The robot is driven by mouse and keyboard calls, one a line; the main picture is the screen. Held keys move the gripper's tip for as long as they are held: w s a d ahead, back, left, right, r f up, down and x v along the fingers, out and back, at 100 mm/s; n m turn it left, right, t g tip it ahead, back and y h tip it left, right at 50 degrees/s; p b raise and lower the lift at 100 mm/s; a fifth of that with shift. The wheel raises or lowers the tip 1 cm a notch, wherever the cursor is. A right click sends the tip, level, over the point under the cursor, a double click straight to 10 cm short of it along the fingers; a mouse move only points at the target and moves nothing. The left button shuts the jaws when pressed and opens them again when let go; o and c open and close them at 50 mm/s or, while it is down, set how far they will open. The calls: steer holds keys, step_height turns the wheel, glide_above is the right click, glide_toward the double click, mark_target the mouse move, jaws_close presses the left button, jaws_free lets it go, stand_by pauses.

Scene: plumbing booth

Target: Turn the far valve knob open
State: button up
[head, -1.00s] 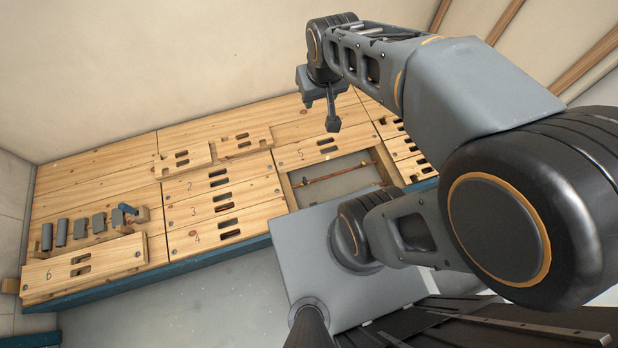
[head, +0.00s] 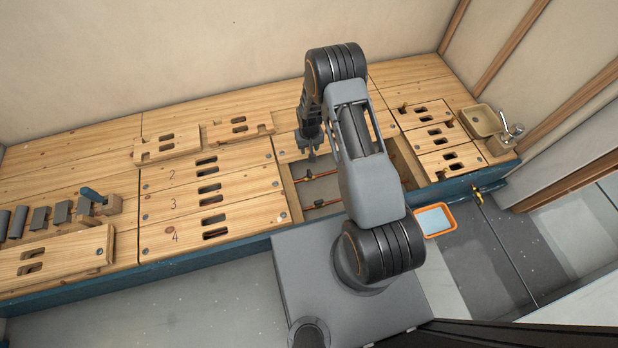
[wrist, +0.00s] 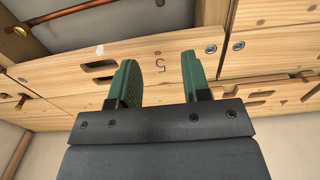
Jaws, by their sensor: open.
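The open bay (head: 296,204) in the wooden deck holds two copper pipes running across it. A small brass-coloured fitting with a reddish part (head: 308,178) sits on the far pipe; it is too small to tell its turn position. The near pipe (head: 320,203) carries another small fitting. My arm hides the right part of the bay. My gripper (head: 312,155) hangs above the bay's far edge, pointing down. A brass fitting (wrist: 20,31) shows at that view's top left.
Slotted panels (head: 205,190) lie left of the bay, with two loose boards (head: 168,147) behind them. More slotted panels (head: 435,137) and a sink basin (head: 482,121) are at right. An orange tray (head: 434,220) lies below the deck's front.

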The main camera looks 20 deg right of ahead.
mark_target(309, 173)
steer(key=f+b, duration=0.2)
steer(key=f, duration=0.4)
steer(key=f+b, duration=0.2)
steer(key=f, duration=0.4)
steer(key=f+b, duration=0.2)
steer(key=f, duration=0.4)
steer(key=shift+s+f, duration=0.3)
steer(key=shift+s, duration=0.05)
jaws_close()
